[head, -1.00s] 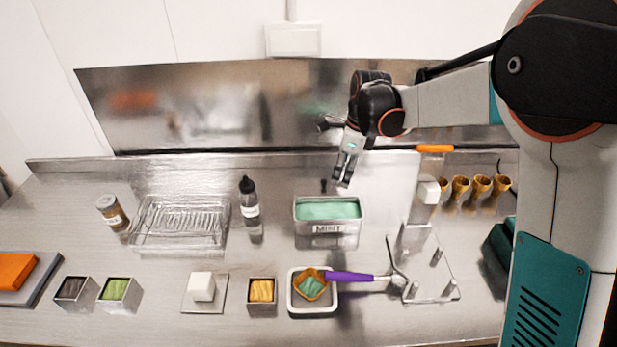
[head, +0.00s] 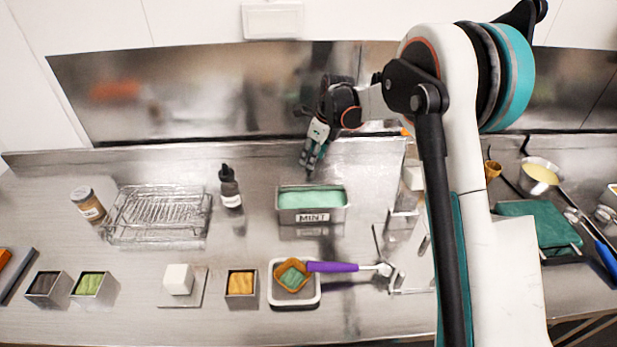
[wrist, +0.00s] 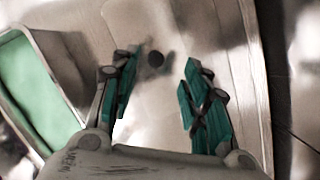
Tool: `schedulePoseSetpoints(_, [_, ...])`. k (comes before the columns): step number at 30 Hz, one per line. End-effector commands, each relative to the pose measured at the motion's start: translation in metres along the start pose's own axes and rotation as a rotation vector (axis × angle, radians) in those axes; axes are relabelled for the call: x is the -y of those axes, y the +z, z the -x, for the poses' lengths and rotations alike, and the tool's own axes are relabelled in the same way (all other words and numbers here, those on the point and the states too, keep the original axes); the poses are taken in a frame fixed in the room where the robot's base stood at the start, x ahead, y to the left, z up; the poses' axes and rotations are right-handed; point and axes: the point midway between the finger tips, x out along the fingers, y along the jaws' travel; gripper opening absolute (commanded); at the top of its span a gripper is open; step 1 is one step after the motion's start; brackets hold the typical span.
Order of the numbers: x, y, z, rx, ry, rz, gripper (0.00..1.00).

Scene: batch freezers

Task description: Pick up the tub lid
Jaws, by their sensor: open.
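The tub lid (wrist: 150,115) appears as a shiny steel plate with a small dark round knob (wrist: 155,58) in the wrist view. Its outline is hard to tell from the steel around it. In the head view it is behind the mint tub, and my gripper covers the knob area. My gripper (head: 310,166) points down there; in the wrist view its teal fingers (wrist: 158,78) are apart, with the knob between and slightly beyond the tips. I cannot tell the height gap. The steel tub marked MINT (head: 312,217) holds green contents and is also at left in the wrist view.
A dark-capped bottle (head: 230,188), a wire rack (head: 158,214) and a jar (head: 88,205) stand left of the tub. A purple-handled scoop (head: 332,267) rests on a white-rimmed dish (head: 294,304) in front. The steel backsplash (head: 220,95) rises close behind my gripper.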

Motion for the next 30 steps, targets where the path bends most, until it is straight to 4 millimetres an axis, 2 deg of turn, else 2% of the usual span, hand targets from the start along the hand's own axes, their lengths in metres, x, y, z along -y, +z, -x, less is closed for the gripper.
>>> schedulePoseSetpoints(5, [-0.002,-0.002,-0.014,0.0,0.0,0.001,0.42])
schedulePoseSetpoints(12, [-0.004,-0.003,-0.048,0.0,0.0,0.002,0.42])
schedulePoseSetpoints(20, [-0.004,-0.003,-0.052,0.0,0.0,0.001,0.42])
schedulePoseSetpoints(21, [-0.004,-0.003,-0.052,0.0,0.0,0.001,0.38])
schedulePoseSetpoints(26, [-0.004,-0.003,-0.052,0.0,0.0,0.001,0.02])
schedulePoseSetpoints(30, [-0.004,-0.003,-0.052,0.0,0.0,0.001,0.0])
